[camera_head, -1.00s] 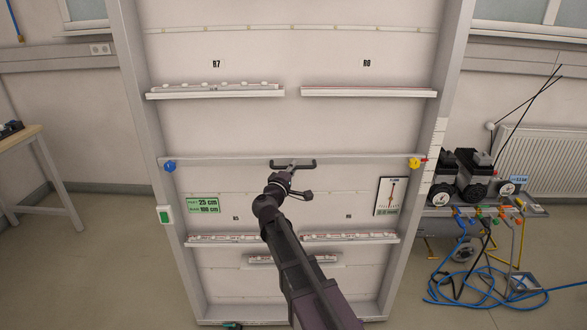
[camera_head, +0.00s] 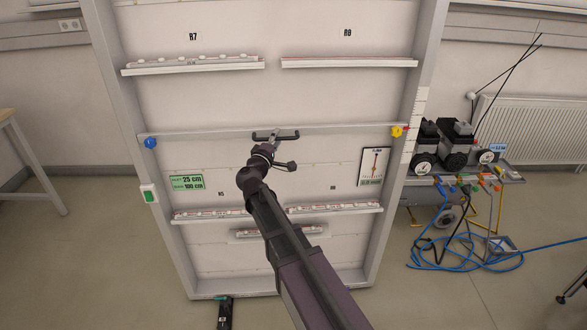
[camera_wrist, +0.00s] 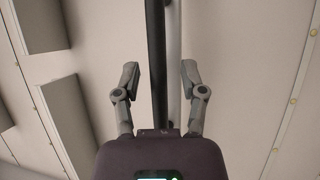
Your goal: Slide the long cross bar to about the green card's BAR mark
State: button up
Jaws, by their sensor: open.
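The long cross bar (camera_head: 215,134) is pale grey and spans the tall frame between a blue knob (camera_head: 150,142) and a yellow knob (camera_head: 397,131). A dark handle (camera_head: 276,136) sits near its middle. The green card (camera_head: 187,182) hangs below at left; its lines read 25 cm and 100 cm, with small labels hard to read. My gripper (camera_head: 272,146) is at the handle. In the wrist view my gripper (camera_wrist: 160,76) is open, with one finger each side of the dark handle (camera_wrist: 155,50); the pale cross bar (camera_wrist: 173,50) shows beside it. Contact cannot be told.
A white scale strip (camera_head: 417,120) is on the right upright. Shelves (camera_head: 192,68) lie above the bar, and lower shelves (camera_head: 330,209) below. A framed gauge card (camera_head: 374,167) hangs at right. A cart with pumps (camera_head: 455,150) and blue hoses stands right of the frame.

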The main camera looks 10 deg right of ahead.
jog(key=shift+f, duration=0.2)
jog(key=f+b+v, duration=0.2)
jog(key=b+v, duration=0.2)
jog(key=v, duration=1)
jog(key=s+d+f+m+g+y+p, duration=0.1)
jog(key=s+d+f+m+g+p, duration=0.15)
jog(key=d+m+g+p, duration=0.35)
jog(key=s+d+f+m+g+p, duration=0.15)
jog(key=s+d+g, duration=0.25)
jog(key=d, duration=0.4)
jog(key=s+f+m+g+y+p, duration=0.2)
jog(key=s+g+y+p, duration=0.3)
jog(key=s+y+p, duration=0.2)
jog(key=shift+s+d+g, duration=0.3)
jog(key=shift+s+d, duration=0.1)
jog(key=shift+s, duration=0.6)
